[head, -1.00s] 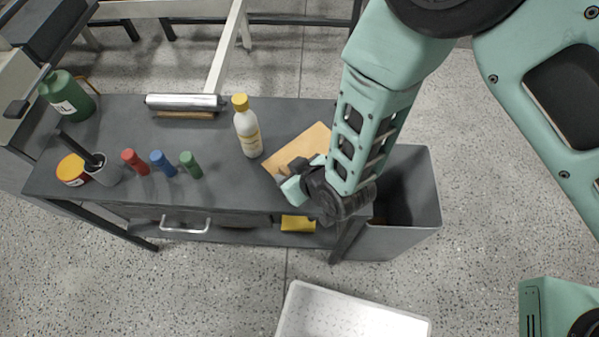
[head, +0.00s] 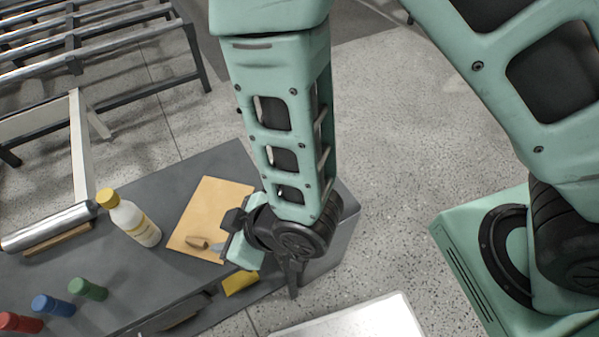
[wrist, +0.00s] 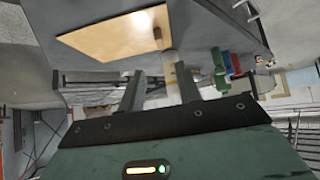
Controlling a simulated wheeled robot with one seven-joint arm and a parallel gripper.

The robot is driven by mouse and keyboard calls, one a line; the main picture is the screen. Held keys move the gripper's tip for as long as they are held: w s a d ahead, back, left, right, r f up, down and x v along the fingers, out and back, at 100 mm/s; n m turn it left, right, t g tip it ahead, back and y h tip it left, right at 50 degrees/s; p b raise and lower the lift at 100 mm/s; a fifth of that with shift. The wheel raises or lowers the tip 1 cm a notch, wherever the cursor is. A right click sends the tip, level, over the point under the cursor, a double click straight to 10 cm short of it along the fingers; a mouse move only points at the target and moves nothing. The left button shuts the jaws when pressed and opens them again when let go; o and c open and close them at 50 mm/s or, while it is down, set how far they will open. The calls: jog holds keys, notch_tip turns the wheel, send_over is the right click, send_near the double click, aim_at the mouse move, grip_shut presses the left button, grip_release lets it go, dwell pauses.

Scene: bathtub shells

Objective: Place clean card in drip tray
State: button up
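A flat tan card (head: 210,215) lies on the grey bench, to the right of a white bottle; it also shows in the wrist view (wrist: 112,36). A small brown piece (head: 197,242) lies on its near part. A pale, shallow tray (head: 365,322) is partly in view at the bottom edge, on the floor in front of the bench. My gripper (head: 232,236) is at the card's right near edge in the head view and hides part of it. In the wrist view its two fingers (wrist: 160,92) stand apart with nothing gripped. Contact with the card cannot be told.
The white bottle with a yellow cap (head: 137,225) stands left of the card. Green (head: 88,288), blue (head: 55,306) and red (head: 20,322) tubes stand further left. A metal roller (head: 50,227) lies behind them. A grey bin (head: 335,240) stands at the bench's right end.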

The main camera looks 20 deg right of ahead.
jog(key=d+r+m+g+h, duration=0.2)
jog(key=d+r+g+h, duration=0.1)
jog(key=d+r, duration=0.8)
notch_tip(320, 180, up, 2)
jog(key=shift+w+d+r+m+h, duration=0.2)
jog(key=shift+d+r+m+h, duration=0.15)
jog(key=shift+h, duration=0.45)
jog(key=shift+o, duration=0.5)
jog(key=s+d+r+m+g+h, duration=0.1)
jog(key=s+d+r+h, duration=0.1)
jog(key=s+d+r, duration=0.2)
jog(key=d+r, duration=0.1)
jog(key=d, duration=0.2)
jog(key=shift+d+g, duration=0.2)
jog(key=shift+g, duration=0.2)
